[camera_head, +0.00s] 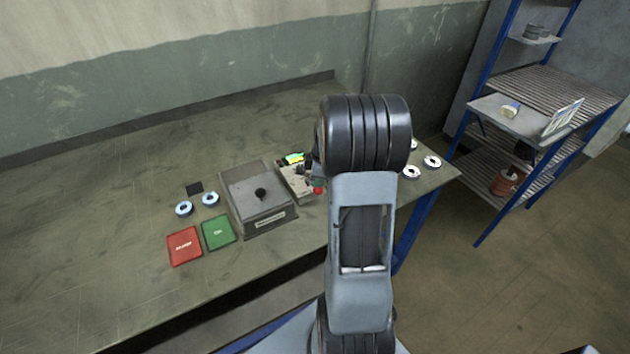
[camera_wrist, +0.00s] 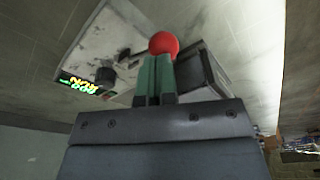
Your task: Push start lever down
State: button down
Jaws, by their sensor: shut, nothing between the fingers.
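The start lever's red ball knob (camera_wrist: 164,42) shows in the wrist view right at the tips of my gripper (camera_wrist: 155,62). My gripper's two green fingers are shut together with nothing between them. They overlap the knob's lower edge in the picture; I cannot tell whether they touch it. The knob also shows in the head view (camera_head: 318,190), at the front right of a grey control box (camera_head: 298,183). The lever's shaft is hidden. In the head view my arm hides most of the gripper and part of the box.
A grey machine (camera_head: 258,205) with a black knob stands left of the control box. A red tray (camera_head: 184,246), a green tray (camera_head: 218,233) and blue-ringed discs (camera_head: 184,209) lie further left. White discs (camera_head: 432,162) lie at the table's right end. The table's left is clear.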

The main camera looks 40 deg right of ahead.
notch_tip(320, 180, up, 9)
jog(key=p, duration=0.5)
